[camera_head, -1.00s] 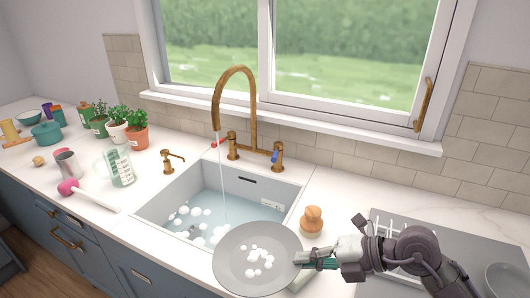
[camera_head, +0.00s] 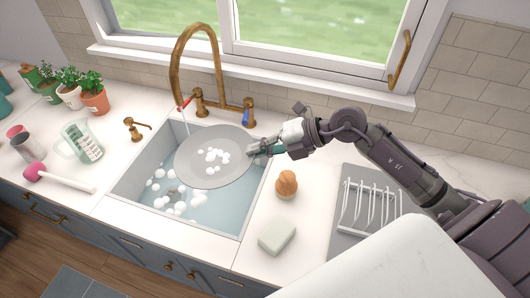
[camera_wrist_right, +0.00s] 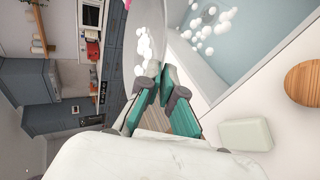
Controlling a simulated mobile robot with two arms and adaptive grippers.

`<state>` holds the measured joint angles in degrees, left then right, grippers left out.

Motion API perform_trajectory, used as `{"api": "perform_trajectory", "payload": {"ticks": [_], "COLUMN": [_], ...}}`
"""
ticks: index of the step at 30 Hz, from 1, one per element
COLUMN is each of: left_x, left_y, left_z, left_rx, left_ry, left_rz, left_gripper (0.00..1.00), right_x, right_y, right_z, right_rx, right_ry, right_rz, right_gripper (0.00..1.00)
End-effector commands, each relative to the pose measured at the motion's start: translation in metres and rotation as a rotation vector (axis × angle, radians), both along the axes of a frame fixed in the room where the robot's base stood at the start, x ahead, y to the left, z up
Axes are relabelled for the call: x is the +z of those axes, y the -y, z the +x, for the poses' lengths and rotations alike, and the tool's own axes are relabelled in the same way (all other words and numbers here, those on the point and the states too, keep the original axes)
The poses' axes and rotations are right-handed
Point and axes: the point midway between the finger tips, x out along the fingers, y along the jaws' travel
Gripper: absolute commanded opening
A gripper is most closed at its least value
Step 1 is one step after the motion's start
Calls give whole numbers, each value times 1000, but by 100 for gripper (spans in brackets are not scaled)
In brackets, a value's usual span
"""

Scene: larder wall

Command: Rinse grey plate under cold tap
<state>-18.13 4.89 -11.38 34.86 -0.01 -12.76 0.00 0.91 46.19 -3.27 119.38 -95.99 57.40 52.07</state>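The grey plate (camera_head: 238,172) is held over the sink (camera_head: 231,213), about level, with white suds (camera_head: 213,157) on its middle. My right gripper (camera_head: 255,150) is shut on its right rim; the plate also shows in the right wrist view (camera_wrist_right: 166,30) at the fingers (camera_wrist_right: 157,84). The brass tap (camera_head: 212,50) has a red-marked left handle (camera_head: 186,102) and a blue-marked right handle (camera_head: 247,116). A thin water stream (camera_head: 186,123) runs from the spout to near the plate's far left rim; I cannot tell whether it touches the plate. My left gripper is out of view.
The sink holds water with floating foam. A wooden-topped brush (camera_head: 287,184), a pale sponge or soap block (camera_head: 277,237) and a drying rack (camera_head: 368,205) stand right of the sink. A soap dispenser (camera_head: 135,127), glass jug (camera_head: 84,142) and pink-ended tool (camera_head: 60,178) are left.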

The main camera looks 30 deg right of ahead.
Motion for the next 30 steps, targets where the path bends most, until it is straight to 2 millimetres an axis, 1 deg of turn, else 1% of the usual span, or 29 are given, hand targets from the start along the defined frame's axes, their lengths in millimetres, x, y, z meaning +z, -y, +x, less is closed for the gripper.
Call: {"api": "perform_trajectory", "payload": {"ticks": [1, 6, 9, 13, 20, 22, 30], "left_x": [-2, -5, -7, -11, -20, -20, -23], "left_y": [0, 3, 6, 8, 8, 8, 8], "left_z": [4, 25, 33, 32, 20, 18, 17], "left_rx": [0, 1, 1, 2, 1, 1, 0], "left_ry": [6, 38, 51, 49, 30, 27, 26], "left_rz": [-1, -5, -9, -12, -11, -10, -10], "left_gripper": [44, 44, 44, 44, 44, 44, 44], "right_x": [0, -4, -6, -8, -13, -13, -18], "right_y": [-1, -6, -8, -11, -17, -18, -23], "right_z": [6, 22, 32, 44, 66, 72, 95], "right_rx": [-2, -1, -1, 0, 0, 0, -1], "right_ry": [4, 4, 3, 4, 3, 3, 2], "right_rz": [5, 3, 4, 3, 3, 3, 2], "right_gripper": [0, 0, 0, 0, 0, 0, 0]}}
